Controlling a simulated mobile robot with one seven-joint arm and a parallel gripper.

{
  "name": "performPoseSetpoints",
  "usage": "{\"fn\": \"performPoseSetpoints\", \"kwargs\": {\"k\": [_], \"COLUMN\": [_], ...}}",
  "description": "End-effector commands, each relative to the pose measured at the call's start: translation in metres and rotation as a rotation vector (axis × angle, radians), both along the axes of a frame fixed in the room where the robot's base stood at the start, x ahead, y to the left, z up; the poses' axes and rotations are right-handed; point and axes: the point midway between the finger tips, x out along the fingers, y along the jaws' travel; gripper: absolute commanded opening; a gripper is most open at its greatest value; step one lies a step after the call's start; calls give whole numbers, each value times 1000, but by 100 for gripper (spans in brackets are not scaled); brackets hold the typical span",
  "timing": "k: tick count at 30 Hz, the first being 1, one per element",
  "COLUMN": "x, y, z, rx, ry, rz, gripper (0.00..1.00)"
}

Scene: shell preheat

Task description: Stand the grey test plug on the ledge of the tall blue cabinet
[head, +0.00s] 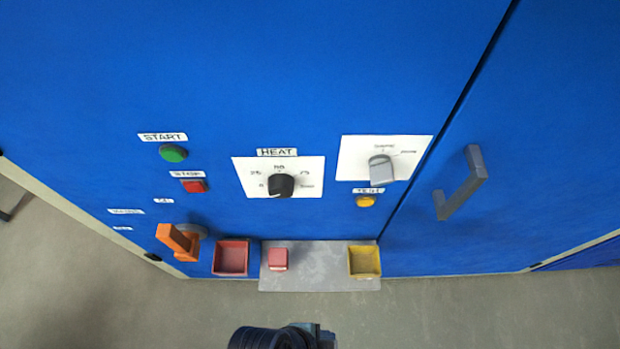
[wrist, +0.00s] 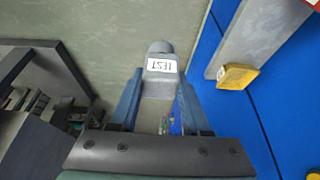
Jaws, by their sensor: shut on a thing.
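The grey test plug (wrist: 160,88) shows in the wrist view, with a rounded top and a white label reading TEST. My gripper (wrist: 158,98) is shut on it, with one blue finger on each side. The plug is held over the floor, apart from the cabinet. The tall blue cabinet (head: 330,60) fills most of the head view. Its grey ledge (head: 318,269) sticks out low on the front, and part of it shows at the upper right of the wrist view (wrist: 247,35). The plug is not visible in the head view, where only my dark arm shows at the bottom.
A grey door handle (head: 461,184) sticks out at right.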

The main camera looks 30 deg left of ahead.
Motion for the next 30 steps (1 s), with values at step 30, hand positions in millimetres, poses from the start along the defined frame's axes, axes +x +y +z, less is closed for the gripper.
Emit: {"fn": "performPoseSetpoints", "kwargs": {"k": [30], "x": [153], "y": [103], "z": [-26], "rx": [-2], "ry": [2], "rz": [2], "gripper": [0]}}
